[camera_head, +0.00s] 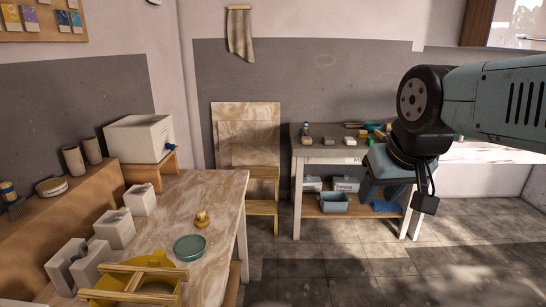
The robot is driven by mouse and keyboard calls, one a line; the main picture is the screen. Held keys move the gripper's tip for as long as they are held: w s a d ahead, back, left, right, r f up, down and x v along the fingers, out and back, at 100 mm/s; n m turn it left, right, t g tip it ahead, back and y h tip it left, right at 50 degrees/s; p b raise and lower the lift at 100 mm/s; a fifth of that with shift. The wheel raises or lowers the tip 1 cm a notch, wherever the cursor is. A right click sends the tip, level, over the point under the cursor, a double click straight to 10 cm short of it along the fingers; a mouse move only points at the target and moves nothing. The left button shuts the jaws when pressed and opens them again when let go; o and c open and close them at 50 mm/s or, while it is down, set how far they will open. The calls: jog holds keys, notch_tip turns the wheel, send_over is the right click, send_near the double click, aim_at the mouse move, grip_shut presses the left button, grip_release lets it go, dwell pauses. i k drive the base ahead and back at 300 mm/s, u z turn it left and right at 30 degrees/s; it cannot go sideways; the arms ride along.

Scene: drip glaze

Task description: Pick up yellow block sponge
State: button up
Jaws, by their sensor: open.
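I cannot pick out a yellow block sponge with certainty. A small yellow-tan object (202,219) with a rounded top stands on the marbled near table (222,190), behind a round green dish. Several small pale and brownish blocks (329,140) lie along the front of the dark-topped back table (345,154), too small to identify. My gripper (392,192) hangs at the right below the dark wrist, in front of the back table's right part. It is open and appears empty, well away from the near table. Its fingertips are hard to make out against the shelf.
The green dish (189,248), a yellow basin (135,282) with wooden bars and white block moulds (114,228) occupy the near table. Several tools (372,130) lie on the back table. A blue-grey bin (333,203) sits on its lower shelf. Tiled floor (330,268) between is clear.

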aim_at(362, 134)
jog(key=z, duration=0.2)
jog(key=i, duration=2.15)
jog(key=z, duration=0.6)
jog(key=i, duration=1.1)
jog(key=z, duration=0.4)
jog(key=i, duration=0.65)
jog(key=z, duration=0.15)
